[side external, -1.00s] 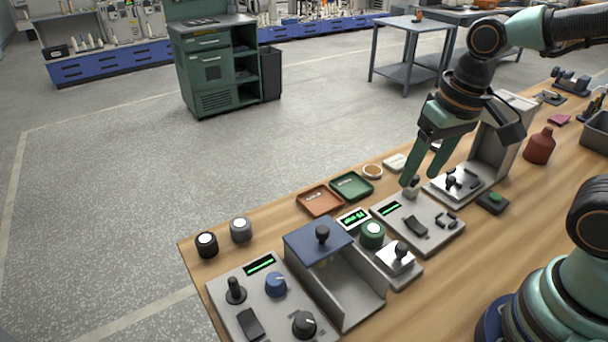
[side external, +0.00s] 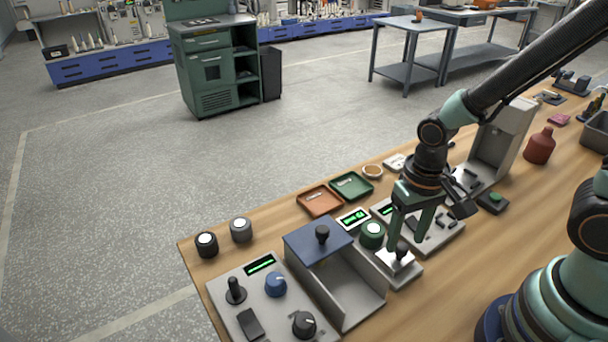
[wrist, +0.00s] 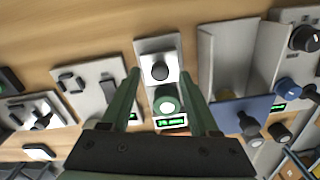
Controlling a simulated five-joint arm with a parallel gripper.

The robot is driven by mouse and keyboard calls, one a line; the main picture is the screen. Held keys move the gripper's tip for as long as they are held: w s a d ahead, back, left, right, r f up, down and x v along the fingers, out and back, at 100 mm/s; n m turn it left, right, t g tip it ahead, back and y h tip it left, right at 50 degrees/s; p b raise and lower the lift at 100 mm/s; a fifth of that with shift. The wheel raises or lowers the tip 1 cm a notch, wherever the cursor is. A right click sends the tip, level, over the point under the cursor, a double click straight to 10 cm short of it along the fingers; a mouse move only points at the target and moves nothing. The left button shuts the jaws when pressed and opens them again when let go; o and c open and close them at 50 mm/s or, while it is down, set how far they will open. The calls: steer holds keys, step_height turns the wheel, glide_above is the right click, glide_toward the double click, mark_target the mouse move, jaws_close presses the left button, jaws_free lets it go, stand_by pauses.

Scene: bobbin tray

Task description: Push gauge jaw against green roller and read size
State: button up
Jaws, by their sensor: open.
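The gauge (side external: 400,279) is a grey plate holding a green roller (side external: 372,235), a silver sliding jaw (side external: 392,262) with a black knob (side external: 402,249), and a lit green display (side external: 353,218) whose digits I cannot read. In the wrist view the green roller (wrist: 167,104) sits between the knob (wrist: 160,72) and the display (wrist: 171,122). A small gap shows between jaw and roller. My gripper (side external: 407,249) is open above the jaw, fingers to either side of the knob; in the wrist view its fingertips (wrist: 160,74) flank the knob. I cannot tell whether they touch it.
A blue-topped grey bracket (side external: 318,242) stands close left of the gauge. A panel with a black switch (side external: 416,227) lies close on the right. Orange (side external: 319,201) and green (side external: 351,186) trays lie behind. Bare wood (side external: 450,290) is free to the right front.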

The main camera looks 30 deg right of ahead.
steer(key=shift+f, duration=1)
steer(key=c, duration=0.8)
steer(key=shift+w+r, duration=0.1)
steer(key=shift+w, duration=1.95)
steer(key=o, duration=0.6)
steer(key=shift+c, duration=0.2)
steer(key=shift+o, duration=1.2)
steer(key=shift+s, duration=0.15)
